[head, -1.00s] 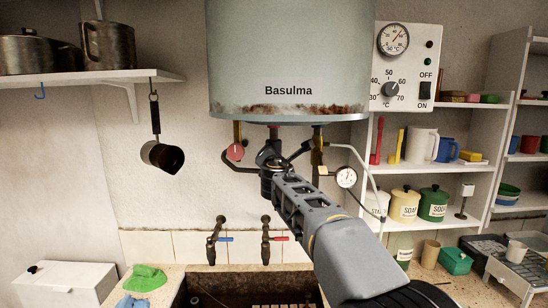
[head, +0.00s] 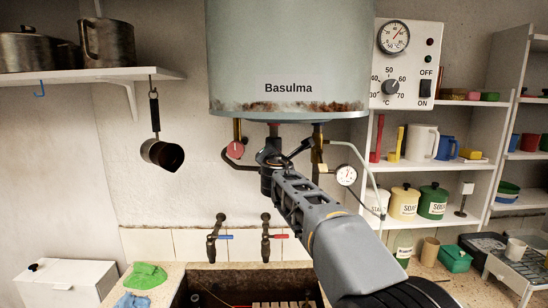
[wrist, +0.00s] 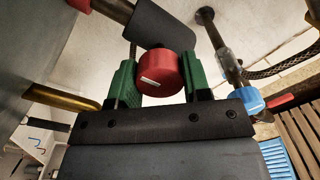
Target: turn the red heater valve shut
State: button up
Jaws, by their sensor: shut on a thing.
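In the wrist view a red valve knob (wrist: 159,73) with a white mark sits between the two green fingertips of my gripper (wrist: 157,84), which is shut on it. A black sleeve on a pipe lies right behind the knob. In the head view my gripper (head: 268,158) is below the heater tank (head: 288,60), and its own body hides the fingertips and what they hold. A red round knob (head: 235,150) shows on the left brass pipe, just left of my gripper and apart from its visible part.
A right-hand pipe with a dial gauge (head: 346,175) is close to my arm. Two wall taps, blue-handled (head: 222,237) and red-handled (head: 276,236), stand below, over the trough (head: 245,285). A pan (head: 162,153) hangs at left. Shelves (head: 430,172) stand at right.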

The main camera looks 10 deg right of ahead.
jog(key=shift+m, duration=0.3)
jog(key=m+b, duration=0.3)
jog(key=m, duration=0.1)
jog(key=shift+f, duration=0.1)
jog(key=m+b, duration=0.2)
jog(key=m, duration=0.2)
jog(key=shift+m+b, duration=0.3)
jog(key=shift+b, duration=0.05)
jog(key=m+b, duration=0.3)
jog(key=m, duration=0.3)
jog(key=shift+r, duration=0.2)
jog(key=shift+s+r+m+b, duration=0.15)
jog(key=shift+m+b, duration=0.45)
jog(key=shift+m, duration=0.5)
jog(key=shift+r, duration=0.1)
jog(key=o, duration=0.9)
jog(key=shift+f, duration=0.2)
jog(key=shift+o, duration=0.2)
jog(key=shift+m, duration=0.3)
